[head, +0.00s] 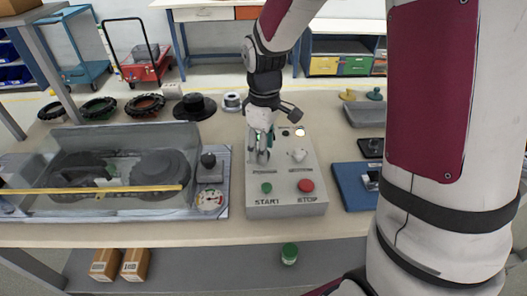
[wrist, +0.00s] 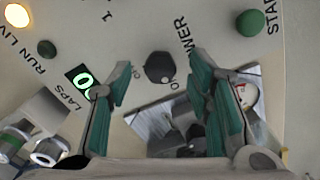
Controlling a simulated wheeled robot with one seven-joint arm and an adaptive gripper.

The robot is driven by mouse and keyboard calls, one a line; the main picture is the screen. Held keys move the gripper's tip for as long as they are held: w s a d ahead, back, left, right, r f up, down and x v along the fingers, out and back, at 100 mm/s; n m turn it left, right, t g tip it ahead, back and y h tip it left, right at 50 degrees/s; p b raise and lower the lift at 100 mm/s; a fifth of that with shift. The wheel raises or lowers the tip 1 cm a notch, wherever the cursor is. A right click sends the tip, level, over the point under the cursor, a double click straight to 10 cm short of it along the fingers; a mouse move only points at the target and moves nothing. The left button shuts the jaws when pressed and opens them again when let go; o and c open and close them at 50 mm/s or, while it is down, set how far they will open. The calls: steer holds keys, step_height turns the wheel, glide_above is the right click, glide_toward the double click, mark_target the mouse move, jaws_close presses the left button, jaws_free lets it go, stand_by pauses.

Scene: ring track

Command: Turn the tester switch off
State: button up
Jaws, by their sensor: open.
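The grey tester box (head: 285,205) stands on the bench in the head view, with a green START button (head: 267,188) and red STOP button (head: 306,185). My gripper (head: 262,158) is over its left part, hiding the POWER switch there. In the wrist view, the dark round POWER switch (wrist: 159,68) lies between the open fingers of my gripper (wrist: 161,77), with clear gaps on both sides. Small markings flank the switch; its pointing direction is unclear. A lamp (wrist: 17,15) glows and the LAPS display (wrist: 84,82) shows a lit green digit.
A clear-covered track case (head: 110,170) with a yellow bar stands left of the tester. A white knob (head: 298,155) rises to the right of my gripper. A blue tray (head: 352,185) lies to the right. Black rings and a dark hat-shaped part (head: 194,107) lie behind.

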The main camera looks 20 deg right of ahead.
steer(key=shift+f, duration=0.8)
steer(key=shift+c, duration=0.5)
jaws_close()
